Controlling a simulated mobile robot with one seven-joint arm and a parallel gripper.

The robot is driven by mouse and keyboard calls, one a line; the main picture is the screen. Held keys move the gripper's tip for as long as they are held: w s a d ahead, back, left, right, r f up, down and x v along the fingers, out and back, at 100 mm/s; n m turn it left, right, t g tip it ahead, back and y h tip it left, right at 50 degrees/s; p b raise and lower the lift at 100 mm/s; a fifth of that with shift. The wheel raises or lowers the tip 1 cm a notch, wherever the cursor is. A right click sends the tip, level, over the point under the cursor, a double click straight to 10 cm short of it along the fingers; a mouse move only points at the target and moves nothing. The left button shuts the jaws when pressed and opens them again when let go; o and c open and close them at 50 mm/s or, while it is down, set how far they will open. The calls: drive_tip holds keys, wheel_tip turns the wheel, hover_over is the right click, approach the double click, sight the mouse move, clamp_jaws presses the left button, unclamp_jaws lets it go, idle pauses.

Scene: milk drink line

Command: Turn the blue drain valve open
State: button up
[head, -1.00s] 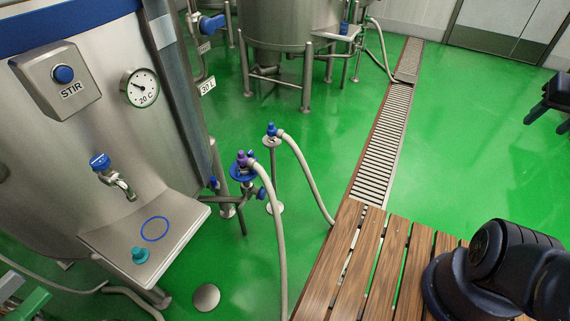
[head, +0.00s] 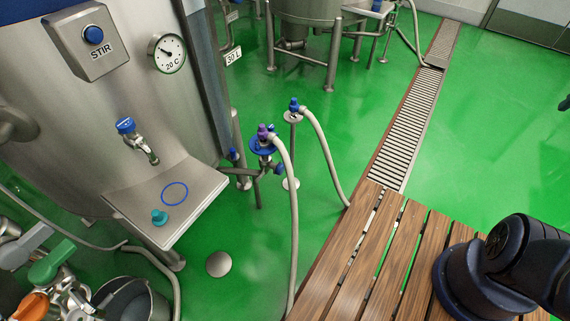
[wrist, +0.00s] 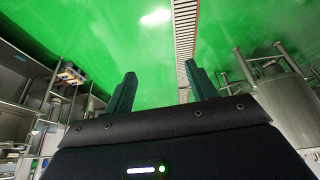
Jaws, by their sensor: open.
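A blue-topped tap (head: 125,126) sticks out of the steel tank's front in the head view, above a steel shelf. A small blue handle (head: 232,154) sits at the tank's lower right side. Another blue handle (head: 280,168) is on the hose stand just right of it. I cannot tell which blue part is the drain valve. My gripper (wrist: 160,72) shows in the wrist view, its two dark green fingers apart with nothing between them. It points over open green floor and no blue valve shows there. The head view does not show my gripper.
The steel shelf (head: 130,205) bears a blue ring and a teal knob. Green and orange handles (head: 52,262) and a bucket (head: 135,298) are at lower left. Pale hoses (head: 325,150) run down to a slatted wooden platform (head: 345,275). Green floor right of the drain grate (head: 405,135) is clear.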

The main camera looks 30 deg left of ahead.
drive_tip(key=w+a+f+n+t+y, duration=0.1)
drive_tip(key=w+a+f+n, duration=0.15)
drive_tip(key=w+a, duration=0.5)
drive_tip(key=w+a+f+n+t+y, duration=0.1)
drive_tip(key=w+a+n, duration=0.25)
drive_tip(key=w, duration=0.75)
drive_tip(key=w+a+f+n+t+y, duration=0.1)
drive_tip(key=w+a+n, duration=0.1)
drive_tip(key=w+a, duration=0.65)
drive_tip(key=w+a+f+n+t+y, duration=0.15)
drive_tip(key=w+a+f+n, duration=0.35)
drive_tip(key=a+f, duration=0.55)
drive_tip(key=w+a+f+n+y, duration=0.25)
drive_tip(key=w+a+f, duration=0.5)
drive_tip(key=a, duration=0.65)
drive_tip(key=s+a+f+n+y, duration=0.2)
drive_tip(key=s+a+f+n, duration=0.3)
drive_tip(key=a+f, duration=0.75)
drive_tip(key=s+a+f+n+y, duration=0.3)
drive_tip(key=s+a+f, duration=0.5)
drive_tip(key=f, duration=0.7)
drive_tip(key=n+g+y, duration=0.3)
drive_tip(key=n+y, duration=0.2)
drive_tip(key=n, duration=0.3)
approach(288, 163)
drive_tip(key=shift+m+t, duration=0.25)
drive_tip(key=x, duration=1.3)
drive_tip(key=shift+s, duration=0.2)
